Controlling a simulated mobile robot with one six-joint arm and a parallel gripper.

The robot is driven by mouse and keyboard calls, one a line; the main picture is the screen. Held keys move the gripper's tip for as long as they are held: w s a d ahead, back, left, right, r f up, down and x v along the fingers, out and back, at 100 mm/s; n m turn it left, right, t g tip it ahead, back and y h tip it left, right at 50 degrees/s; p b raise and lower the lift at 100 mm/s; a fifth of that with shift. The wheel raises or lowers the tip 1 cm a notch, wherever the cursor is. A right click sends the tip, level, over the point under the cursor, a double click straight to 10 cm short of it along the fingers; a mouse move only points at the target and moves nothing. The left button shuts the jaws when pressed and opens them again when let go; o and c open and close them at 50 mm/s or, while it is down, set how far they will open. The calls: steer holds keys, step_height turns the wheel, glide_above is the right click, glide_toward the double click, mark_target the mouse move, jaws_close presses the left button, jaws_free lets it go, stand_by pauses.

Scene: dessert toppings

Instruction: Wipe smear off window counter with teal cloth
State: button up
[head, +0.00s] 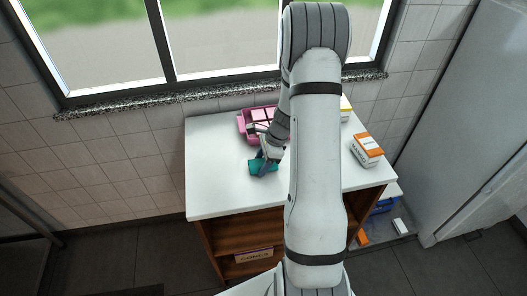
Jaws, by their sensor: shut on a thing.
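The teal cloth (257,167) is on or just above the white top of the window counter (222,190), left of my arm. My gripper (264,158) is shut on the cloth from above. My arm covers the right-middle part of the counter. I see no smear on the visible part of the top; one may lie hidden under the cloth, gripper or arm.
A pink tray (243,123) with pink items stands behind the gripper. An orange and white box (367,150) stands at the right, with a yellow and white box (346,108) behind. A blue bin (384,205) is low at right. The counter's left side is clear.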

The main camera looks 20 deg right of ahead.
step_height(320, 180, up, 3)
steer(key=shift+s+d+p, duration=0.1)
steer(key=shift+p, duration=0.45)
steer(key=shift+d+r+p, duration=0.1)
steer(key=shift+r+p, duration=1.55)
steer(key=shift+r, duration=0.5)
